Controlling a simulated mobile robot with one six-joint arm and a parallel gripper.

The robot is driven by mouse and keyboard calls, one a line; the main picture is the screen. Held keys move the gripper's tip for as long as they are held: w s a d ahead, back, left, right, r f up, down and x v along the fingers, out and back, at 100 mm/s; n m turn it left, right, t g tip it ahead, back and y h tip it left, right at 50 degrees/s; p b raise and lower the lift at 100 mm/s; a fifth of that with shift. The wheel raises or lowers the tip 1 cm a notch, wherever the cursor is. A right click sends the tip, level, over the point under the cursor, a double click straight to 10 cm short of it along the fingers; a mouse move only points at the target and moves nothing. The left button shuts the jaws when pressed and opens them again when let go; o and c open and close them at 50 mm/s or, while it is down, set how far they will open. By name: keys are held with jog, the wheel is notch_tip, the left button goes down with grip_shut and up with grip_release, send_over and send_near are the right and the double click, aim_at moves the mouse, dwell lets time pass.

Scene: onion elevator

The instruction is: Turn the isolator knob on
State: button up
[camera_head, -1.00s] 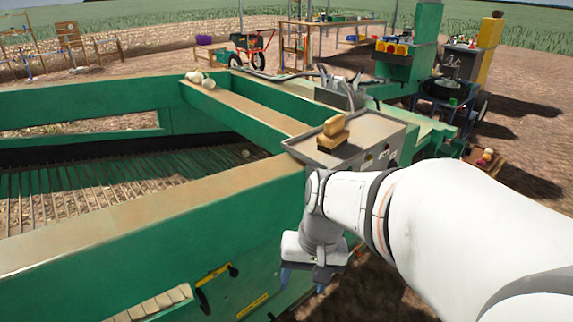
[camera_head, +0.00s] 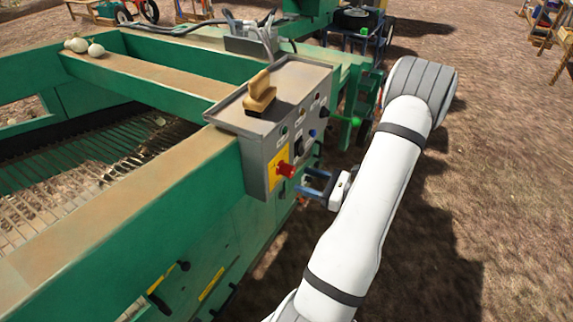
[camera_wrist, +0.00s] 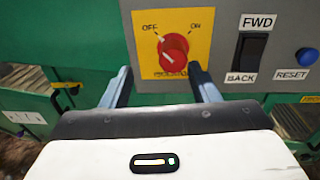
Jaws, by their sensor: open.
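The red isolator knob (camera_head: 286,170) sits on a yellow plate on the front of the grey control box (camera_head: 254,152). In the wrist view the red knob (camera_wrist: 174,55) is on its yellow plate (camera_wrist: 146,65) between the OFF and ON marks, with its pointer toward the OFF side. My gripper (camera_head: 304,184) is open and empty, facing the panel just in front of the knob. In the wrist view its two fingers (camera_wrist: 163,78) stand left and right of the knob, a little below it. I cannot tell whether they touch the panel.
Right of the knob are a black FWD/BACK rocker switch (camera_wrist: 247,55) and a blue RESET button (camera_wrist: 306,57). A wooden brush (camera_head: 260,95) lies on the box top. Green machine frame (camera_head: 170,215) lies left; open soil is on the right.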

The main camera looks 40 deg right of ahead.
aim_at(293, 173)
jog(key=shift+m+t+h, duration=0.4)
jog(key=shift+m+h, duration=0.1)
jog(key=shift+m, duration=0.1)
jog(key=x, duration=0.2)
jog(key=p+x, duration=0.1)
jog(key=x, duration=0.1)
jog(key=d+x, duration=0.1)
jog(key=x, duration=0.2)
jog(key=shift+w+f, duration=0.2)
jog(key=shift+f, duration=0.1)
jog(key=shift+d, duration=0.1)
jog(key=shift+c, duration=0.5)
